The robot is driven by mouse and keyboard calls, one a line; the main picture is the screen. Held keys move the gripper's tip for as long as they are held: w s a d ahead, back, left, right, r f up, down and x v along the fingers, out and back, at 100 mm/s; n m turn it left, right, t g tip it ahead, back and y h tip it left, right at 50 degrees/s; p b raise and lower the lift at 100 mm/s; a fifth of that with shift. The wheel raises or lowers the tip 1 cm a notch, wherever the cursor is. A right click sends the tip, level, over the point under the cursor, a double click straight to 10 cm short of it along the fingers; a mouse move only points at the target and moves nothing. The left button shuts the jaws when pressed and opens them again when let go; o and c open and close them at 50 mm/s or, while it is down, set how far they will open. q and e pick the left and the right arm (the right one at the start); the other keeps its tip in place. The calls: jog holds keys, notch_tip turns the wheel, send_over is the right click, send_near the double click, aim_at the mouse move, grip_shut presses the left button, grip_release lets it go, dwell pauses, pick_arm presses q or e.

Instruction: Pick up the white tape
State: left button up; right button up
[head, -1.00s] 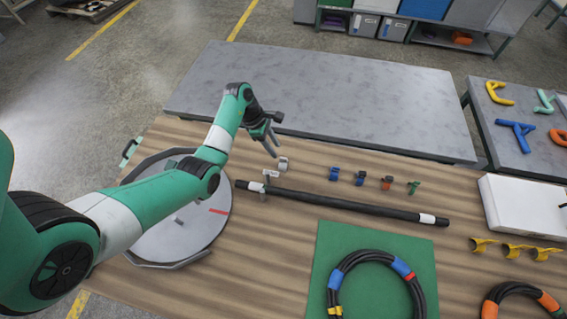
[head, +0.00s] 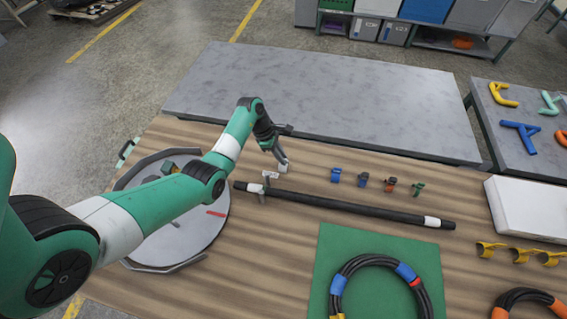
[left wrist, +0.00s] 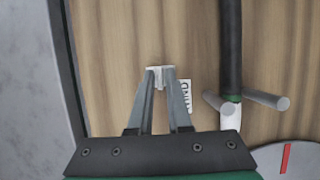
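The white tape (head: 284,168) is a small pale roll on the wooden table, behind the left end of the black hose. My left gripper (head: 280,159) points down right at it. In the left wrist view the white tape (left wrist: 160,74) shows at the fingertips, with part of it in the narrow gap between the two fingers (left wrist: 160,85). I cannot tell whether the fingers press on it or only stand around it. The tape appears to be at table level. The fingers hide part of it. My right gripper is not in view.
Close by, the black hose (head: 340,205) rests by grey pegs (left wrist: 268,99). Several small coloured clips (head: 363,180) stand to the right. A round grey tray (head: 180,235) lies under my left arm.

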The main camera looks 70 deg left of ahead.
pick_arm(q)
grip_shut()
jog(key=shift+r, duration=0.1)
jog(key=shift+r, duration=0.25)
jog(key=r+p, duration=0.1)
jog(key=r, duration=0.1)
jog(key=r+p, duration=0.1)
jog(key=r, duration=0.1)
jog(key=shift+s+d+p, duration=0.2)
jog(key=shift+s+p, duration=0.05)
jog(key=shift+p, duration=0.1)
jog(key=s+d+r+p, duration=0.7)
jog(key=s+r+p, duration=0.1)
jog(key=s, duration=0.3)
jog(key=shift+d+r+p, duration=0.2)
jog(key=shift+d+p, duration=0.2)
jog(key=shift+p, duration=0.4)
jog(key=shift+w, duration=0.1)
dwell(0.7)
